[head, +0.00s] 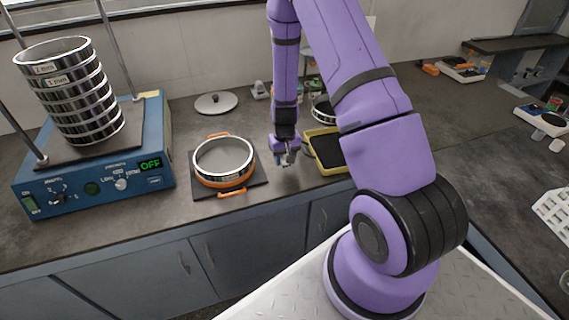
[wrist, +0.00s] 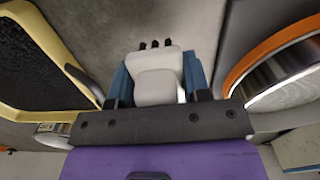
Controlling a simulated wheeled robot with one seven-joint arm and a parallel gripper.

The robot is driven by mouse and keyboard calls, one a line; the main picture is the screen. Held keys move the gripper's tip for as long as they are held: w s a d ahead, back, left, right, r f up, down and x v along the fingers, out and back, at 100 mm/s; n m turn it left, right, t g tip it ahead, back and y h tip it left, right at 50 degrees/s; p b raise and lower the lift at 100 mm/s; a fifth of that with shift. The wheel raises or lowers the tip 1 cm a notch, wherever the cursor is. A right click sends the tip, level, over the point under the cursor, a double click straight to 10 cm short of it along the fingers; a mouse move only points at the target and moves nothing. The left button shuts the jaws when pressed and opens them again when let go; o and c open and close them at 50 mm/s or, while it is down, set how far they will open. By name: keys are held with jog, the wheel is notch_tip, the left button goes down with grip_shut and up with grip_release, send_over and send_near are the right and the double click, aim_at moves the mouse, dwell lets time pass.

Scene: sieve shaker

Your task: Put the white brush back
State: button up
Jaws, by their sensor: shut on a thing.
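My gripper (head: 286,160) hangs over the bench between the round sieve and the yellow tray. In the wrist view, its blue fingers (wrist: 158,85) are shut on the white brush (wrist: 157,80), a pale block with a few dark tips at its far end. In the head view the brush is too small and hidden to make out clearly. The yellow-rimmed tray (head: 325,168) with a dark inside lies just right of my gripper; it also shows at the left of the wrist view (wrist: 70,45). I cannot tell how high the brush is above the bench.
A steel sieve with an orange ring (head: 223,160) sits on a dark mat left of my gripper. A blue shaker (head: 95,180), reading OFF, carries a sieve stack (head: 72,90). A grey lid (head: 216,103) lies behind. Another round sieve (head: 322,110) stands behind the tray.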

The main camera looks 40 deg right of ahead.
aim_at(285, 163)
jog(key=shift+w+d+f, duration=0.1)
jog(key=shift+w+d, duration=0.2)
jog(key=shift+w, duration=0.15)
jog(key=shift+f, duration=1.65)
jog(key=shift+s+f, duration=0.1)
jog(key=o, duration=1.2)
